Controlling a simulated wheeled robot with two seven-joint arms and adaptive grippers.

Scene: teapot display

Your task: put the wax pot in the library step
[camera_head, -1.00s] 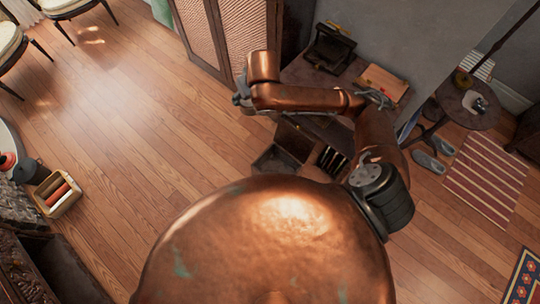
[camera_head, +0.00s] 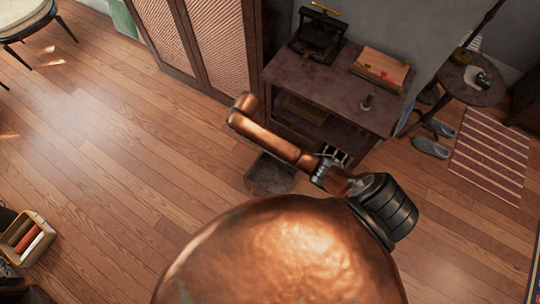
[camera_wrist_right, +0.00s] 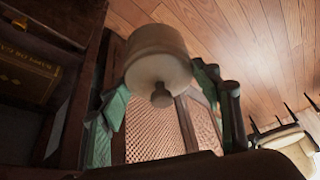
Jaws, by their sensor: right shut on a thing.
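The wax pot, a cream lidded pot (camera_wrist_right: 158,58) with a small knob, is between the green fingers of my right gripper (camera_wrist_right: 162,92) in the right wrist view. The gripper is shut on it, and the knob points toward the camera. A dark wooden piece with open shelves (camera_head: 325,84), which may be the library step, stands at the upper middle of the head view. My right arm passes in front of its lower part. Its edge and a compartment with a brown, gold-lettered book (camera_wrist_right: 28,72) show at the left of the wrist view. My left gripper is not in view.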

